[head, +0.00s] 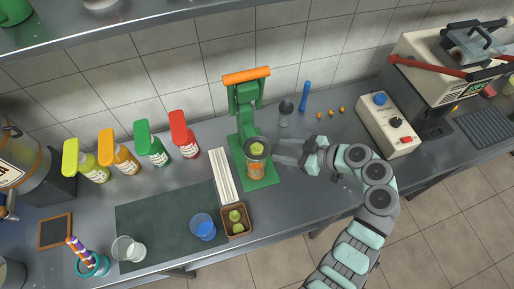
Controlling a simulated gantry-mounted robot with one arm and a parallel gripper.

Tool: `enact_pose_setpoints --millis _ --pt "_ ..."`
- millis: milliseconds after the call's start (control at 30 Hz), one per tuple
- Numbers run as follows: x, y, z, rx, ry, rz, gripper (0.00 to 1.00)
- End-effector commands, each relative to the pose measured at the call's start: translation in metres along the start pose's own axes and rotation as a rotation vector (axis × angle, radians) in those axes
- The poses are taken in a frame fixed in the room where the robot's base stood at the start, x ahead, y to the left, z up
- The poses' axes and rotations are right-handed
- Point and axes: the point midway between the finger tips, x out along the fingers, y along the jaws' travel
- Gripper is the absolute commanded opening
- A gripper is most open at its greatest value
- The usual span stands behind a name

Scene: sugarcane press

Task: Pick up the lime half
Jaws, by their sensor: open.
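Two more green lime pieces (235,215) lie in a small brown tray (228,234) in front of the press. At this size I cannot tell for certain which are halves. My gripper (279,152) is open, just right of the press cup, with its fingers pointing left toward it. I cannot tell whether the fingertips touch the cup. A glass with orange contents (256,169) stands under the cup.
Several coloured bottles (184,136) stand along the wall at left. A control box (388,124) stands at right. The counter right of the small tray is clear.

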Motion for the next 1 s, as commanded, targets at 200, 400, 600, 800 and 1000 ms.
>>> enact_pose_setpoints --millis 200,400,600,800,1000 --pt "0.034 0.0 -0.002 0.001 -0.001 0.0 0.46" --pt "0.049 0.0 -0.001 0.003 -0.002 -0.001 0.46" --pt "0.078 0.001 -0.001 0.003 -0.002 -0.001 0.46" --pt "0.094 0.001 0.002 0.004 -0.003 0.002 0.46" --pt "0.094 0.002 0.002 0.003 -0.003 0.003 0.46"
